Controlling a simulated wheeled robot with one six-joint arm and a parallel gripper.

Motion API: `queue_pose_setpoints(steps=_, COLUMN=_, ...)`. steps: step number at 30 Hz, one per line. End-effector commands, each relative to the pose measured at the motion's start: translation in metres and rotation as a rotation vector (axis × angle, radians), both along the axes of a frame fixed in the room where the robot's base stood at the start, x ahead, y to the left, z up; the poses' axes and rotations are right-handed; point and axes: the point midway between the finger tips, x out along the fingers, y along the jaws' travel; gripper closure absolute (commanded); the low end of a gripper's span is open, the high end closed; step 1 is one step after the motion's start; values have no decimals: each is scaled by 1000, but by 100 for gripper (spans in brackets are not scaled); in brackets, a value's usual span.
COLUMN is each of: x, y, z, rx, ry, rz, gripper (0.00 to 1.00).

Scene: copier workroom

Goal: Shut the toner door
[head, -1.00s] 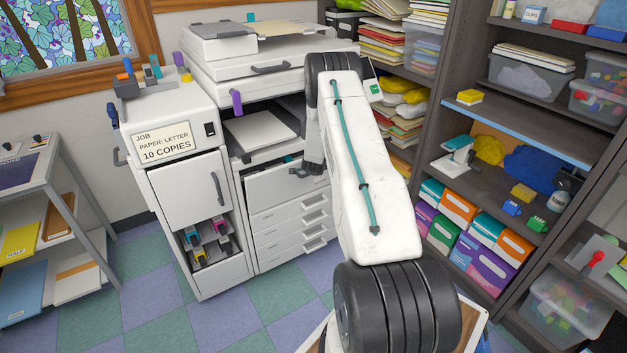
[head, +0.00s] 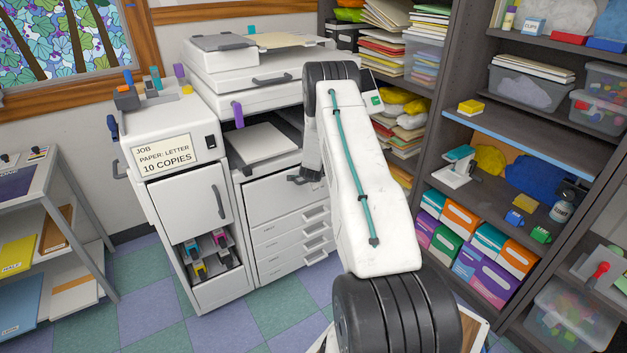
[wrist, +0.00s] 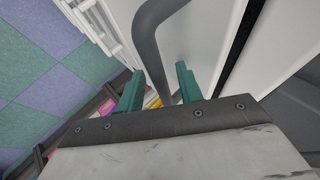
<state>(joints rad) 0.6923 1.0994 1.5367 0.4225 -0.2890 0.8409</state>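The toner door (head: 178,205) appears to be the white panel with a dark vertical handle (head: 217,202) on the copier's left cabinet. Below it, coloured toner cartridges (head: 208,252) show in an uncovered bay. I cannot tell the door's angle. In the wrist view, my gripper (wrist: 158,82) has two teal fingers spread apart. A thick grey curved handle (wrist: 148,45) runs beside a white panel (wrist: 203,40) and down towards the gap between the fingers; contact cannot be told. Yellow and pink cartridges lie beyond the fingers. In the head view my arm hides most of the gripper.
The copier's drawers (head: 295,240) are right of the toner cabinet, with an output tray (head: 262,145) above. A grey side shelf (head: 75,225) stands left, and dark shelving (head: 475,120) fills the right. Checkered floor (head: 140,285) is clear in front at left.

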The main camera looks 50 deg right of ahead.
Motion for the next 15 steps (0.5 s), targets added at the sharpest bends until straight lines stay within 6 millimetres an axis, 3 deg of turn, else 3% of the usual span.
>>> queue_pose_setpoints(steps=9, x=-24, y=25, z=39, rx=-2, ry=-2, rz=-1, gripper=64)
queue_pose_setpoints(steps=15, x=-33, y=36, z=51, rx=0, ry=-2, rz=-2, gripper=64)
